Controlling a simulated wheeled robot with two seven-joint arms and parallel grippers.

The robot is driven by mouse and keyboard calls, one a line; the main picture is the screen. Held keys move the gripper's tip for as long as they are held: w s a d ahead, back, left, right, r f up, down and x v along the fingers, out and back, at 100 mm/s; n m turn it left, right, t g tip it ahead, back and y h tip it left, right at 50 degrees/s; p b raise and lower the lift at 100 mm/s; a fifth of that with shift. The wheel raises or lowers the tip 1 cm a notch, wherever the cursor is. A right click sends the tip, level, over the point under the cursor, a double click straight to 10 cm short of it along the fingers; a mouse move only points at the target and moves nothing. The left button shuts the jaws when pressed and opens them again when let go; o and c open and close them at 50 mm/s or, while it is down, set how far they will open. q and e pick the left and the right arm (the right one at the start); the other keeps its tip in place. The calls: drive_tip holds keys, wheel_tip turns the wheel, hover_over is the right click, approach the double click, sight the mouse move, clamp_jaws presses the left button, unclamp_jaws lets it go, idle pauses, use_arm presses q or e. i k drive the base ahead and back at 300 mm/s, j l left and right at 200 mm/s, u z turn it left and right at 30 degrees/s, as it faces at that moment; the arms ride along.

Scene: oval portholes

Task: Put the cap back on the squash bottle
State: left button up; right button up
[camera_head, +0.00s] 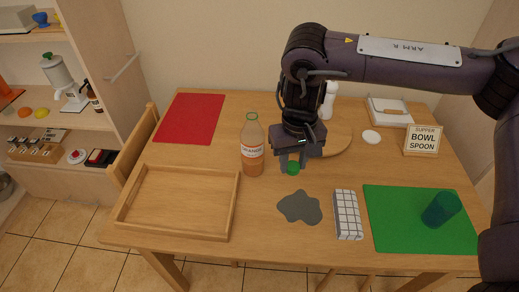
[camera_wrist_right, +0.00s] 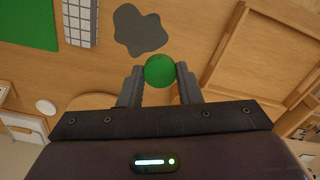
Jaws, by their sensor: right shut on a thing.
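The squash bottle (camera_head: 252,147) stands upright on the table, clear with orange liquid and a white label; its neck has no cap on it. My right gripper (camera_head: 292,168) is just to the right of the bottle, pointing down. It is shut on a green cap (camera_head: 293,168), held between the fingertips. The cap also shows as a round green disc in the right wrist view (camera_wrist_right: 160,70), between the two fingers. The bottle is not clearly seen in that view. My left gripper is not in view.
A wooden tray (camera_head: 231,218) is at the front left, a red mat (camera_head: 190,118) behind it. A sign (camera_head: 422,140) stands behind.

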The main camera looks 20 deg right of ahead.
sight(252, 135)
drive_tip(key=l+u, duration=0.15)
drive_tip(key=l, duration=0.35)
drive_tip(key=k+l+u, duration=0.15)
drive_tip(key=l, duration=0.4)
drive_tip(key=k+l+u, duration=0.15)
drive_tip(key=l, duration=0.35)
drive_tip(key=i, duration=0.05)
